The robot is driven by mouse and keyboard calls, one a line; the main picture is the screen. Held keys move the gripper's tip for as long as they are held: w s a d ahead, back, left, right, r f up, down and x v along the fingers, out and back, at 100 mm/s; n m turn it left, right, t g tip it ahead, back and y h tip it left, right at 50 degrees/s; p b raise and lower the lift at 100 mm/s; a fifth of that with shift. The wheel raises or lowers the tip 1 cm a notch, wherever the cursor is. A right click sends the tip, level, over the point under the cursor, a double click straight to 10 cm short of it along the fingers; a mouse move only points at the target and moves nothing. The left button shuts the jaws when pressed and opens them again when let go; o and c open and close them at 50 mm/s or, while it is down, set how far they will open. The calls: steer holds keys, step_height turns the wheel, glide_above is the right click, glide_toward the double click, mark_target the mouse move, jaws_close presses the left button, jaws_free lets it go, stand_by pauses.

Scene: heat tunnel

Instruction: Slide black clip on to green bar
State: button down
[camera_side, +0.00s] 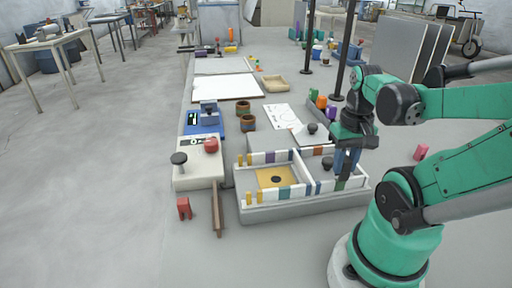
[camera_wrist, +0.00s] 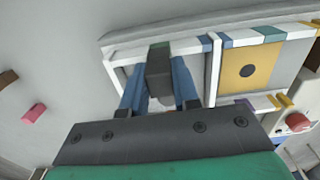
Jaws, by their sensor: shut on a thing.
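The black clip (camera_wrist: 159,74) is a dark block between the two blue fingers of my gripper (camera_wrist: 158,82) in the wrist view. My gripper (camera_side: 346,163) is shut on it and points down over the right part of the white tray's front wall in the side view. The green bar (camera_side: 340,185) is a dark green piece on that wall, just below the fingers. In the wrist view a strip of green (camera_wrist: 159,45) shows at the clip's far end, and the clip hides the rest. I cannot tell whether clip and bar touch.
The white tray (camera_side: 300,207) has a yellow panel (camera_wrist: 238,72) with a black dot and other coloured pieces along its walls. A black knob (camera_side: 327,163) is close to my gripper. A pink block (camera_side: 420,152) lies to the right. A red clip-like piece (camera_side: 184,207) lies at front left.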

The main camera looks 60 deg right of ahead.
mark_target(346, 159)
steer(key=shift+f, duration=1.05)
steer(key=c, duration=0.6)
jaws_free()
steer(key=shift+r, duration=2.8)
steer(key=shift+r, duration=0.1)
steer(key=c, duration=0.3)
step_height(346, 159, up, 3)
steer(key=shift+n, duration=0.8)
jaws_close()
steer(key=shift+f, duration=2.85)
